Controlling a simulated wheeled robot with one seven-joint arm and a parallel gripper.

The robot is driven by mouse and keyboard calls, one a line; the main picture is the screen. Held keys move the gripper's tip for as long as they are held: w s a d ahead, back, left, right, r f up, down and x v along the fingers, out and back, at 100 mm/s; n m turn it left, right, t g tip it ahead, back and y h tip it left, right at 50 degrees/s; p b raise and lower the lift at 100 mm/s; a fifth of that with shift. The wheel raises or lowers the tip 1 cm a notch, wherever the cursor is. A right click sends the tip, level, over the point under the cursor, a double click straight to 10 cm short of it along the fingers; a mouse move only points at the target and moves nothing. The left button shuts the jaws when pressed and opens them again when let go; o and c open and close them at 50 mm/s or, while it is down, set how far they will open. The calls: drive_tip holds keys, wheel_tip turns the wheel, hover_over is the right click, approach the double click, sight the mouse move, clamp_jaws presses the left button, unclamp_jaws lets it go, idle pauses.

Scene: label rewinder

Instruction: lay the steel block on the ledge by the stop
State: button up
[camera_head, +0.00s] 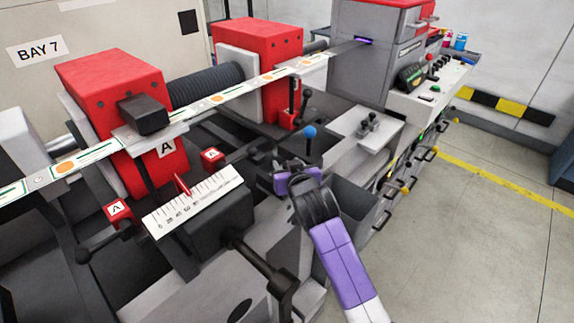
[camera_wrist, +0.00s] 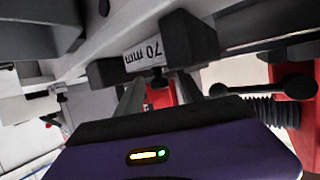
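My gripper (camera_wrist: 147,58) shows in the wrist view with its dark pads on either side of a pale steel block (camera_wrist: 144,54). The pads appear closed on it, and the block carries an upside-down "70 mm" mark. In the head view my gripper (camera_head: 268,168) is at the middle, right of the white ruler scale (camera_head: 193,204); the block is not clear there. The scale tops a dark housing and has a red pointer (camera_head: 182,186), possibly the stop. I cannot tell which surface is the ledge.
Two red machine heads (camera_head: 108,75) (camera_head: 280,45) stand behind, with the label web (camera_head: 217,99) running past them. Red "A" knobs (camera_head: 117,211) (camera_head: 213,158), a blue-topped lever (camera_head: 309,132) and a dark handle (camera_head: 282,284) stick out nearby. Open floor (camera_head: 480,240) lies right.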

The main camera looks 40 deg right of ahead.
drive_tip(key=shift+r, duration=0.2)
drive_tip(key=b+v, duration=0.1)
drive_tip(key=v, duration=1.1)
idle(0.3)
